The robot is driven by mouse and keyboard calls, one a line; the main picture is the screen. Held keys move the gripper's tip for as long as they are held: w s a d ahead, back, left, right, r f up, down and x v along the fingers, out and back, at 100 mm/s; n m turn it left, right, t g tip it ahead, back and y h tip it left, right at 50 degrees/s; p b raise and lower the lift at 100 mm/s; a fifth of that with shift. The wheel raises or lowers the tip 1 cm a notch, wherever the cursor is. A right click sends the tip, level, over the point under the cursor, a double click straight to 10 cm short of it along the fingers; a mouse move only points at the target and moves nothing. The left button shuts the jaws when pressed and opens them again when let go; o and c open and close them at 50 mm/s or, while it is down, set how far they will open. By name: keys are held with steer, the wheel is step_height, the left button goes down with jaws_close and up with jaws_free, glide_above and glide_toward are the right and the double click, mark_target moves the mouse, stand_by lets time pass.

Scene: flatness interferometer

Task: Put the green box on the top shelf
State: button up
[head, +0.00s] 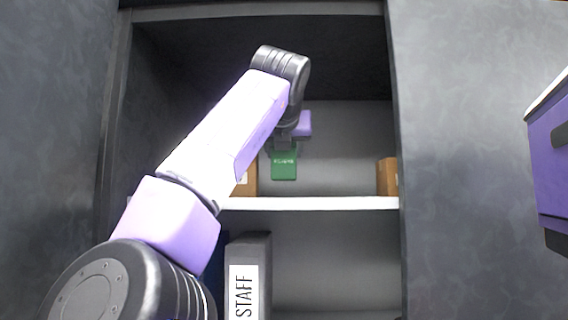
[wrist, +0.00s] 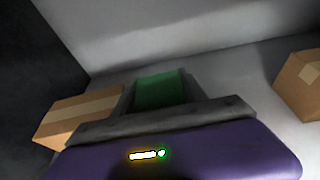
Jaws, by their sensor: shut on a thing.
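The green box (head: 284,165) hangs from my gripper (head: 284,148) inside the cabinet, in front of the back wall and above the white top shelf (head: 320,203). In the head view its lower edge appears a little above the shelf's front edge; I cannot tell whether it touches the shelf. In the wrist view the green box (wrist: 160,90) sits between the grey fingers, and my gripper (wrist: 162,100) is shut on it. My arm crosses the left part of the cabinet and hides part of the shelf.
A brown carton (head: 250,178) stands left of the green box, and another carton (head: 387,176) stands at the shelf's right end. Shelf space between the green box and the right carton is clear. Below, a grey binder marked STAFF (head: 260,250) stands upright. Cabinet side walls bound the opening.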

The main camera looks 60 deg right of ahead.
mark_target(284, 163)
step_height(284, 163, down, 3)
steer(key=shift+r, duration=0.15)
steer(key=shift+w+d+f+p, duration=0.15)
steer(key=shift+f+p, duration=0.2)
steer(key=shift+p, duration=0.1)
steer(key=o, duration=1.5)
steer(key=shift+f, duration=0.15)
steer(key=shift+r, duration=0.2)
steer(key=b+v, duration=0.3)
steer(key=v, duration=0.9)
steer(key=shift+b, duration=0.3)
